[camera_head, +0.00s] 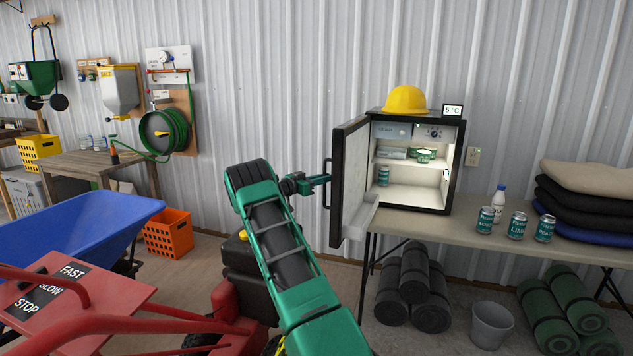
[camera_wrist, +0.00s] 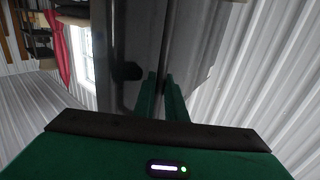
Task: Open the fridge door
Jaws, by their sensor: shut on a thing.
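The small black fridge (camera_head: 455,170) stands on the table with its door (camera_head: 352,180) swung wide open to the left. Its lit white inside shows shelves, a can (camera_head: 383,176) and a green-and-white tub (camera_head: 425,155). The dark bar handle (camera_head: 326,185) is on the outer face of the door. My gripper (camera_head: 322,180) is at this handle, left of the door, with its green fingers shut on it. The wrist view shows the two green fingers (camera_wrist: 160,92) close together against the dark door; the grip on the bar is hard to make out there.
A yellow hard hat (camera_head: 405,100) and a small display (camera_head: 452,111) sit on the fridge. Several cans and a white bottle (camera_head: 498,201) stand on the table (camera_head: 455,222). A blue wheelbarrow (camera_head: 75,232) and red machine (camera_head: 80,310) fill the lower left.

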